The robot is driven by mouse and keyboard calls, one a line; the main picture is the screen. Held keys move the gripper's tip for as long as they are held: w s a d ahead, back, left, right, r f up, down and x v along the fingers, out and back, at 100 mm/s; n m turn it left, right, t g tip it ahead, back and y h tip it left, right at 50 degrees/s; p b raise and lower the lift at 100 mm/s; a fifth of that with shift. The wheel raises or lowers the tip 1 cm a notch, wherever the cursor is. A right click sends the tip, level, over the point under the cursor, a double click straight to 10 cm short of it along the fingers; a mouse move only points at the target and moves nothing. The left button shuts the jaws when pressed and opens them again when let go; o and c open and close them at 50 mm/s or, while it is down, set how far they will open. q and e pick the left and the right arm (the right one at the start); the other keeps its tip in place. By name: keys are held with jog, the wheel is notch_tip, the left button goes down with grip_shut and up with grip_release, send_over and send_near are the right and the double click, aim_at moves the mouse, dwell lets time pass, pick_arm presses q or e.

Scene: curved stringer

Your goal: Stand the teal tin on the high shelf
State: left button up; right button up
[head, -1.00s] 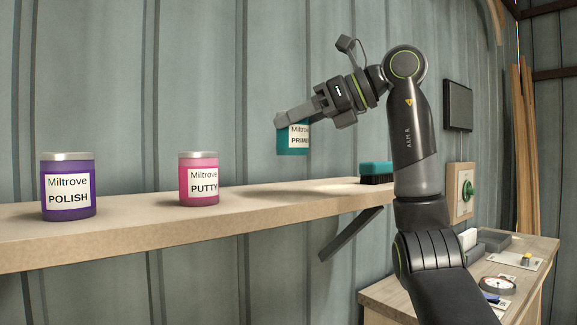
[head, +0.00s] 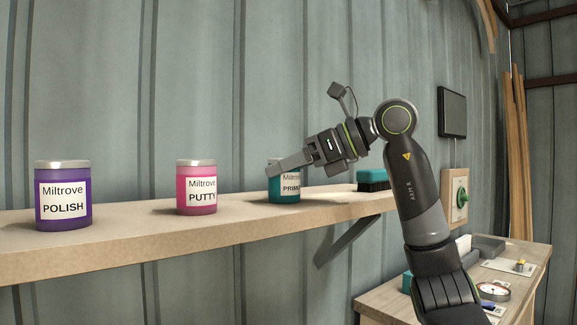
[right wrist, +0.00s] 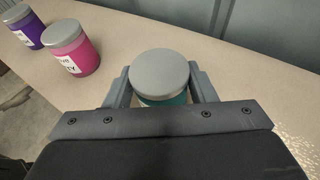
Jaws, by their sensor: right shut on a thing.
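The teal tin (head: 284,190), labelled "Primer" with a grey lid, is upright at the high shelf (head: 180,231), to the right of a pink tin. Its base appears to be at the shelf surface; I cannot tell for sure whether it bears weight there. My right gripper (head: 272,170) is shut on the teal tin, reaching in from the right. In the right wrist view the tin (right wrist: 163,82) sits between the two fingers, its grey lid uppermost. My left gripper is not in view.
A pink putty tin (head: 197,187) and a purple polish tin (head: 63,196) stand on the shelf to the left. A teal brush (head: 373,180) lies to the right of the held tin. A lower bench (head: 390,300) with small items is at the lower right.

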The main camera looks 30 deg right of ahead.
jog(key=shift+f, duration=0.1)
jog(key=o, duration=0.8)
jog(key=shift+c, duration=0.2)
jog(key=o, duration=0.3)
jog(key=shift+d, duration=0.15)
jog(key=shift+s, duration=0.2)
jog(key=b+v, duration=0.3)
jog(key=v, duration=0.8)
jog(key=shift+s+d+r, duration=0.15)
jog(key=shift+s+r, duration=0.05)
jog(key=shift+r, duration=0.2)
